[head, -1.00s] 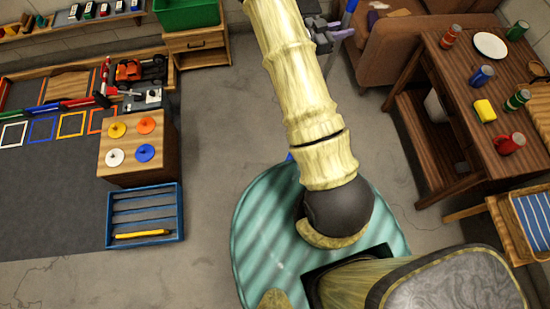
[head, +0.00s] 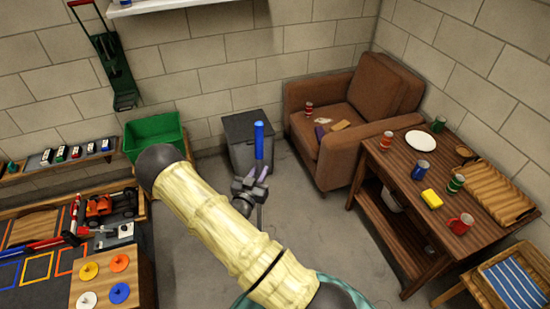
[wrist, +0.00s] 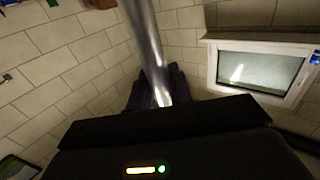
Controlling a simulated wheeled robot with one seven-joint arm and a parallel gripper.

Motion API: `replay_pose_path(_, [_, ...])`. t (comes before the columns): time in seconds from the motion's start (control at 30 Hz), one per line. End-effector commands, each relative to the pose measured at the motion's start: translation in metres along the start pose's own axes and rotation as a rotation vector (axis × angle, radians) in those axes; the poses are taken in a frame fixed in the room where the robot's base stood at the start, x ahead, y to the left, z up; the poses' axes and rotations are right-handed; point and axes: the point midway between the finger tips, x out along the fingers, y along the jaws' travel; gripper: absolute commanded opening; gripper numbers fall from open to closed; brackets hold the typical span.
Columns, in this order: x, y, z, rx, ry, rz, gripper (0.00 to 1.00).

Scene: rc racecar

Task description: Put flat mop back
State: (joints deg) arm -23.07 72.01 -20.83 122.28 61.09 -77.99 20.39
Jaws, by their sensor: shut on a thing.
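My gripper (head: 256,182) is shut on the thin shaft of the flat mop (head: 259,140), just below its blue grip. The mop stands roughly upright in the head view, with its blue end up and a grey shaft running below the gripper. Its lower end and flat head are hidden behind my arm or too small to tell. In the wrist view the shiny metal shaft (wrist: 147,40) passes between the dark fingers of my gripper (wrist: 158,95).
A grey bin (head: 248,145) stands against the back wall behind the mop. A green box (head: 153,137) is left of it. A green tool with a red handle (head: 116,65) hangs on the wall. A brown armchair (head: 350,105) and wooden table (head: 400,165) stand right. Some floor is clear between.

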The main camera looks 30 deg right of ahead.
Motion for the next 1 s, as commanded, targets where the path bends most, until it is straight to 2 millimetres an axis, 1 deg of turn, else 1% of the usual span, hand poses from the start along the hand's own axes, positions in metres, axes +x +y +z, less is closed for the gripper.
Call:
replay_pose_path(0.03, [-0.011,-0.006,-0.009,-0.012,0.001,-0.070,0.00])
replay_pose_path(0.2, [-0.040,-0.023,-0.009,-0.012,0.003,-0.284,0.00])
replay_pose_path(0.3, [-0.056,-0.030,-0.009,-0.011,0.003,-0.391,0.00])
replay_pose_path(0.5, [-0.086,-0.039,-0.010,-0.010,0.003,-0.585,0.00])
replay_pose_path(0.7, [-0.115,-0.043,-0.011,-0.007,0.004,-0.755,0.00])
replay_pose_path(0.83, [-0.128,-0.043,-0.011,-0.004,0.004,-0.828,0.00])
replay_pose_path(1.0, [-0.134,-0.043,-0.009,0.000,0.006,-0.862,0.00])
